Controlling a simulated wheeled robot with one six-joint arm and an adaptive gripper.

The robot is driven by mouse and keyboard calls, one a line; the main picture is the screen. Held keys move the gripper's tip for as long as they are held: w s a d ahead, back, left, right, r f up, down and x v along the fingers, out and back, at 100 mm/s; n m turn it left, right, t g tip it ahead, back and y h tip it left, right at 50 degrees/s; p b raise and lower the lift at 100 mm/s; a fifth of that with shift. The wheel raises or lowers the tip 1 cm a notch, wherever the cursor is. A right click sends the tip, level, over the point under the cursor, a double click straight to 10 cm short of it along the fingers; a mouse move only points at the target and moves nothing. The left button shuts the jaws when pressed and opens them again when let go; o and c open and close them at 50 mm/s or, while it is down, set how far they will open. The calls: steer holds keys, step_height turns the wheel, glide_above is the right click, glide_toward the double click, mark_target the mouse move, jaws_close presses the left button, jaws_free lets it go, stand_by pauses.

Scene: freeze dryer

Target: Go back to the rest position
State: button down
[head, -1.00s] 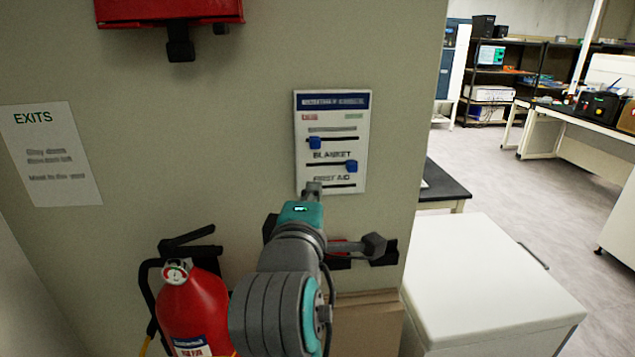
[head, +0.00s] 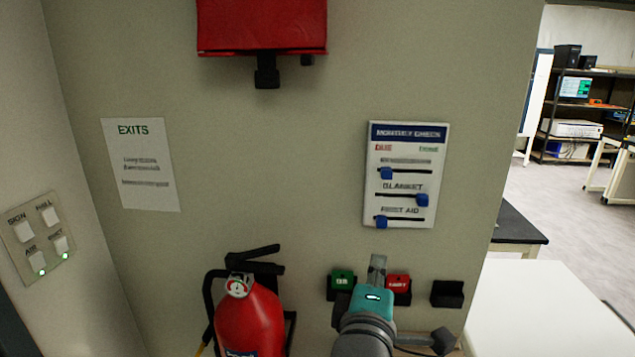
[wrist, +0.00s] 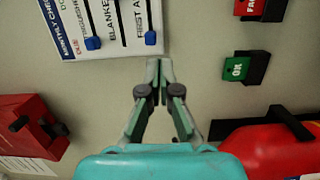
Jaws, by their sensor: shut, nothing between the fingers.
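My gripper (head: 377,268) is in front of the wall, below the white check board (head: 406,175) with its blue sliders. In the wrist view my gripper (wrist: 159,68) has its fingertips together with nothing between them, just beyond the board's edge (wrist: 150,48). The fingers appear apart from the board and from the tag holders. A green tag (head: 343,279) and a red tag (head: 398,282) sit in black holders on either side of the gripper in the head view.
A red fire extinguisher (head: 249,318) stands left of my arm. A red box (head: 262,28) hangs above. An EXITS sheet (head: 141,163) and a switch panel (head: 37,238) are at left. An empty black holder (head: 447,294) and a white surface (head: 545,315) are at right.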

steer(key=s+d+f+m+y, duration=0.1)
steer(key=s+f+y, duration=0.1)
steer(key=s+f, duration=0.5)
steer(key=s+d+f+m+g+y, duration=0.1)
steer(key=s+f+y, duration=0.1)
steer(key=f, duration=0.9)
steer(key=s+d+f+y, duration=0.2)
steer(key=s+f, duration=0.3)
steer(key=f, duration=0.3)
steer(key=s+d+f+m, duration=0.1)
steer(key=s+m, duration=0.5)
steer(key=s, duration=0.8)
steer(key=s+d+f+m+g, duration=0.1)
steer(key=s+f+m, duration=0.3)
steer(key=s, duration=0.9)
steer(key=shift+s+d+f+m, duration=0.2)
steer(key=shift+s+d+m, duration=0.3)
steer(key=shift+m, duration=0.5)
steer(key=shift+w, duration=0.1)
